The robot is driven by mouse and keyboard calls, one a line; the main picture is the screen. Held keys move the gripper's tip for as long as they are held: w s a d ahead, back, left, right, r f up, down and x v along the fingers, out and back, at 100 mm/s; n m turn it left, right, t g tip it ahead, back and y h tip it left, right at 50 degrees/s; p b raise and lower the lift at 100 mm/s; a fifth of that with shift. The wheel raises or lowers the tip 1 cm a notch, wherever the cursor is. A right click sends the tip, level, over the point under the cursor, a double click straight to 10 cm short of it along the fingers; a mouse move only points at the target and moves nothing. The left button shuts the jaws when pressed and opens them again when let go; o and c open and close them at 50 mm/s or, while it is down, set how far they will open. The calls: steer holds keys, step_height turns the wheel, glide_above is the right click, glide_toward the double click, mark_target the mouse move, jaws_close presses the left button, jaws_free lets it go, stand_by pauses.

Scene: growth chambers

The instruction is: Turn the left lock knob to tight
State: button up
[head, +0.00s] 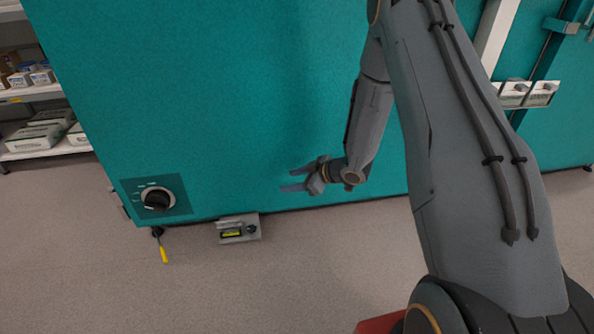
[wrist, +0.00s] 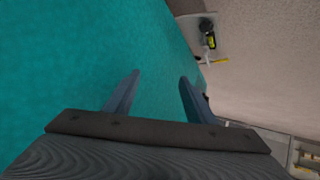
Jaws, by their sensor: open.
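A black round knob (head: 157,199) with a light ring sits on a dark square plate at the lower left corner of the teal chamber in the head view. Small markings around it are too small to read. I cannot tell whether this is the left lock knob. My gripper (head: 288,180) is open and empty, in front of the teal panel, to the right of the knob and apart from it. In the wrist view my two fingers (wrist: 158,85) are spread with nothing between them, and the teal panel lies beyond.
Shelves with boxes (head: 40,135) stand at left.

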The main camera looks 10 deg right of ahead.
steer(key=shift+s+d+r+m+h+p, duration=0.15)
steer(key=shift+d+r+h+p, duration=0.15)
steer(key=shift+r, duration=0.45)
steer(key=shift+s+d+r+m+h+p, duration=0.15)
steer(key=shift+d+r+h+p, duration=0.15)
steer(key=shift+r, duration=0.4)
steer(key=shift+w+a, duration=0.1)
steer(key=shift+w, duration=0.05)
